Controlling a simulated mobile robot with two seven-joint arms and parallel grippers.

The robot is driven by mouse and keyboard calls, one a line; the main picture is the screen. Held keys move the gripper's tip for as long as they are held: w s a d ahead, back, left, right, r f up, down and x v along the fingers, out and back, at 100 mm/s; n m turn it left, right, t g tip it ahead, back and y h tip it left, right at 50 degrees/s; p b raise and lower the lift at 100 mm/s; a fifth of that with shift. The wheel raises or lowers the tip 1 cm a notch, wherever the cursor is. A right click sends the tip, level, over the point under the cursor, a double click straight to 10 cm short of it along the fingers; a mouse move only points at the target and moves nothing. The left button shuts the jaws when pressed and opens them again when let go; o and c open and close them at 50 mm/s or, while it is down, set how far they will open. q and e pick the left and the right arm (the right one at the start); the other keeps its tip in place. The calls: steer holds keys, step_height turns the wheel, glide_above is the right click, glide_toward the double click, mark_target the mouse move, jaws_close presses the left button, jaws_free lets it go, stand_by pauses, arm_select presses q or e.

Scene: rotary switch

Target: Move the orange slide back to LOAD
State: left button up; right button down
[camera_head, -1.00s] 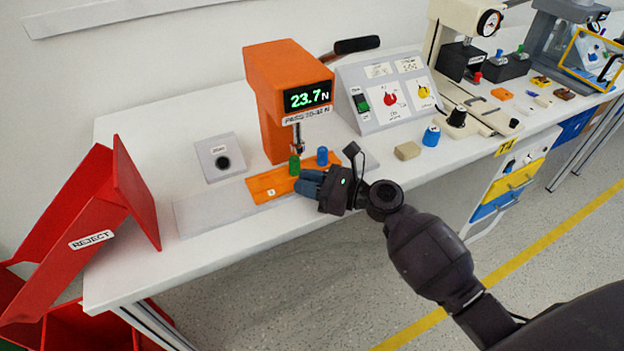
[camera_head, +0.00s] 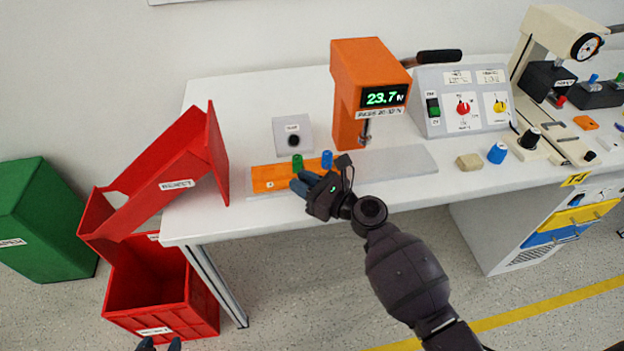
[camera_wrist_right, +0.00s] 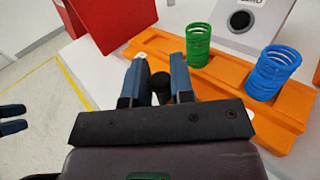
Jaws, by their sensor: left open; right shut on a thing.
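The orange slide (camera_head: 268,179) lies at the left end of a pale track (camera_head: 405,158), left of the orange press (camera_head: 350,85). It carries a green spring (camera_head: 297,162) and a blue spring (camera_head: 327,159). In the right wrist view the slide (camera_wrist_right: 222,75) runs behind my fingers. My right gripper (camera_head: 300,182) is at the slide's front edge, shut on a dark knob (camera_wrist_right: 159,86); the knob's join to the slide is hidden. My left gripper (camera_head: 160,344) is open and empty at the bottom edge, away from the table. No LOAD mark is readable.
A red reject chute (camera_head: 170,165) stands left of the track, above a red bin (camera_head: 165,290). A grey button box (camera_head: 293,137) is behind the slide. A control panel (camera_head: 465,100), beige block (camera_head: 469,162) and blue knob (camera_head: 497,153) are to the right.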

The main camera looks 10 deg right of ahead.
steer(key=shift+a, duration=0.25)
steer(key=c, duration=1.3)
jaws_free()
steer(key=shift+a, duration=0.1)
steer(key=shift+o, duration=0.2)
steer(key=shift+s+d, duration=0.3)
steer(key=shift+d, duration=0.2)
steer(key=v, duration=0.9)
steer(key=shift+s+d, duration=0.25)
steer(key=shift+s, duration=0.05)
steer(key=s+d+f+n+h, duration=0.7)
steer(key=s+f+n, duration=0.25)
steer(key=n, duration=0.25)
steer(key=s+d+f+n+h, duration=0.3)
steer(key=s+d+n+h, duration=0.3)
steer(key=n, duration=0.9)
steer(key=s+d, duration=0.3)
steer(key=s, duration=0.2)
steer(key=shift+g+h, duration=0.3)
steer(key=shift+g, duration=0.1)
